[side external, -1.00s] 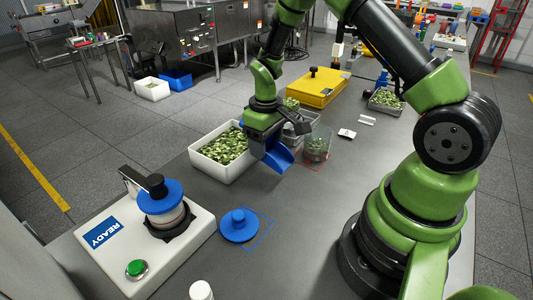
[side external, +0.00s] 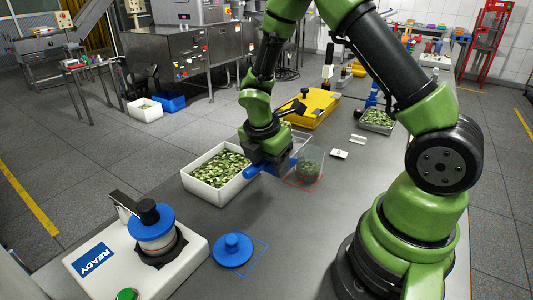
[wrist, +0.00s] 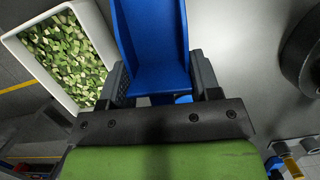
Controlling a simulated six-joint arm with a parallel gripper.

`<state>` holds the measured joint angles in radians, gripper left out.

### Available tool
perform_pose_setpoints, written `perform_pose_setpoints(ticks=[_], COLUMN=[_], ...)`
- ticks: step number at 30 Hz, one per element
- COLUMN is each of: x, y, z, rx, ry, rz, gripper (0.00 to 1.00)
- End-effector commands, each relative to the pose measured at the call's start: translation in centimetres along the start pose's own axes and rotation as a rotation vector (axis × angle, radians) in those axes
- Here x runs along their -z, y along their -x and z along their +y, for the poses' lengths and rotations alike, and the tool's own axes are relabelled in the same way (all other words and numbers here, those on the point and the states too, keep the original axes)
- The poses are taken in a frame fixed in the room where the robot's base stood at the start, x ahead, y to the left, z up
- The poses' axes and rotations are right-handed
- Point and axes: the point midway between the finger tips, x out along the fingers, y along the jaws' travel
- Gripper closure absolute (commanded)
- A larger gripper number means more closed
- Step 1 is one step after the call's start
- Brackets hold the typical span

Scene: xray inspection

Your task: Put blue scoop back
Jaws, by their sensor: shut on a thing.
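My gripper (wrist: 160,92) is shut on the blue scoop (wrist: 150,40), which lies between the two dark fingers in the wrist view. In the side view the scoop (side external: 259,170) shows only in part below my gripper (side external: 268,160), just right of the white bin; the rest is hidden by the gripper. The scoop's tray looks empty in the wrist view. I cannot tell whether it touches the table.
A white bin (side external: 204,188) of green pieces stands left of my gripper. A clear container (side external: 309,164) sits in a red outline to the right. A blue knobbed lid (side external: 232,250) and the READY machine (side external: 185,262) are in front. A yellow case (side external: 310,108) lies behind.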

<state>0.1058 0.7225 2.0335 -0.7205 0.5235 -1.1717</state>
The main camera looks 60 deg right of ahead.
Motion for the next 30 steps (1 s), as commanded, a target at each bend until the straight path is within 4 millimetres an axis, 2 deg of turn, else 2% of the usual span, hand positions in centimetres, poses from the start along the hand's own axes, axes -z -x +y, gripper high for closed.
perform_pose_setpoints(ticks=[3,8,21,30], x=[0.2,0.4,1.6,1.9], y=[-0.1,-0.8,-5.4,-6.7], z=[-0.2,-0.2,-0.2,-0.2], rx=[-0.019,-0.026,-0.023,-0.025], ry=[0.077,0.104,0.100,0.096], rz=[-0.012,-0.016,-0.016,-0.014], gripper=[0.70,0.70,0.70,0.70])
